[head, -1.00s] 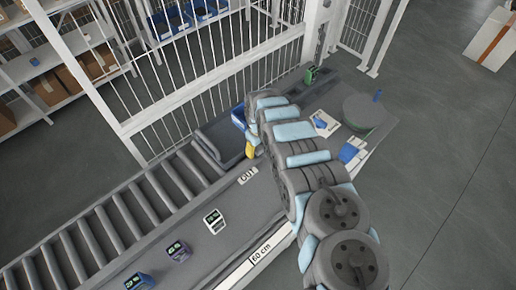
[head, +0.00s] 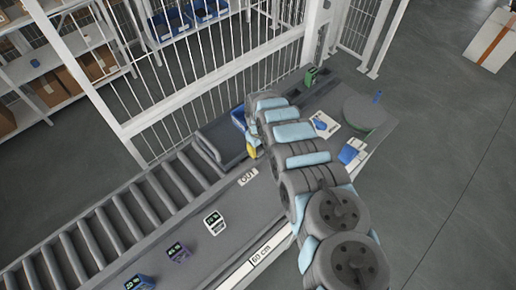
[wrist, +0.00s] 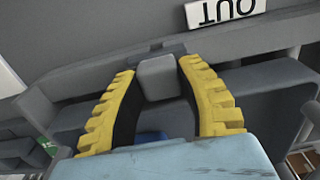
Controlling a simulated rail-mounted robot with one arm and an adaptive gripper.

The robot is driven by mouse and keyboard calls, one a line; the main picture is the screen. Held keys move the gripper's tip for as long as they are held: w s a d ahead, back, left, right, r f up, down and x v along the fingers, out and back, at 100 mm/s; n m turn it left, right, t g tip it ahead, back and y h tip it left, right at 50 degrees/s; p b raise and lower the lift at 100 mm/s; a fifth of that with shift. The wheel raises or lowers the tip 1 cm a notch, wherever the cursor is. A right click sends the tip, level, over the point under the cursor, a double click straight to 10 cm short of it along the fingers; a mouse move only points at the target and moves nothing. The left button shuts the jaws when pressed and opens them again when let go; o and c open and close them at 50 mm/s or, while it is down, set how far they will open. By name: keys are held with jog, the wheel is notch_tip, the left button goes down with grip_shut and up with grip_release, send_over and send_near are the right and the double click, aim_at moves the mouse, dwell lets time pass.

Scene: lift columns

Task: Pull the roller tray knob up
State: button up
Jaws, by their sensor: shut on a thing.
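The roller tray knob (wrist: 158,80) is a small grey block in the middle of the wrist view. My gripper (wrist: 157,66) has its two yellow ribbed fingers on either side of the knob and is shut on it. In the head view my gripper (head: 251,151) is at the right end of the rollers, beside a blue part. The arm and the gripper hide the knob there. A grey raised frame (head: 207,146) stands at the end of the rollers, left of my gripper.
An OUT label (head: 247,177) lies on the counter near my gripper, also in the wrist view (wrist: 226,11). The roller conveyor (head: 130,213) runs to the lower left. A barred fence (head: 225,75) stands behind.

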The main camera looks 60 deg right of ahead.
aim_at(258, 149)
jog(key=shift+r+p, duration=0.7)
jog(key=shift+r, duration=0.2)
jog(key=shift+f, duration=0.1)
jog(key=o, duration=0.9)
jog(key=shift+o, duration=0.2)
notch_tip(258, 149, up, 9)
jog(key=p, duration=0.6)
dwell(0.3)
